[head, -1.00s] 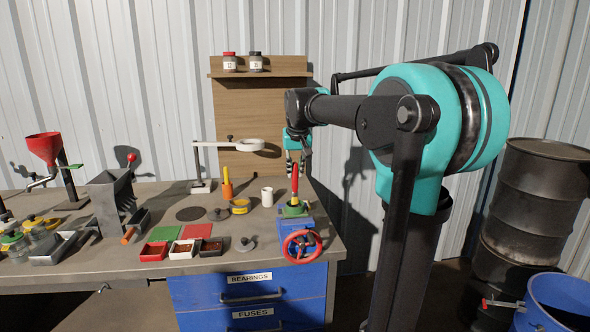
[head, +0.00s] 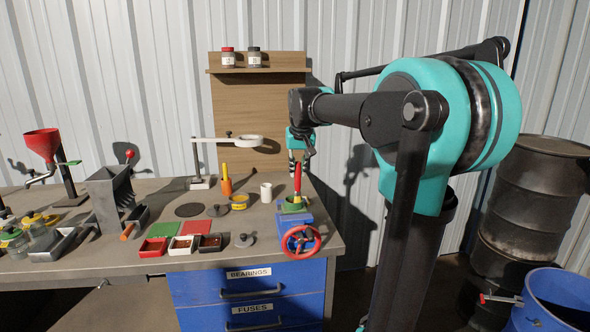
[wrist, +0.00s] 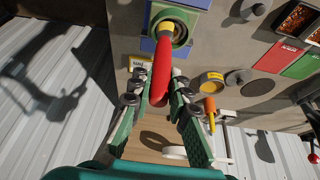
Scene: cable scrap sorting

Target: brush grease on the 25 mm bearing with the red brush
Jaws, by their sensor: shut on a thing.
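My gripper (wrist: 162,92) is shut on the red handle of the red brush (wrist: 161,70). In the head view the red brush (head: 297,178) stands nearly upright below my gripper (head: 296,163), over the blue vice (head: 293,222). Its yellow ferrule points down into a round greenish ring (wrist: 183,36) at the vice top, which looks like the bearing. The bristle tip is hidden, so contact with the ring cannot be told. The bearing's size cannot be read.
A lamp-like white ring on a stand (head: 249,141) is behind. Small trays (head: 184,244) line the front.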

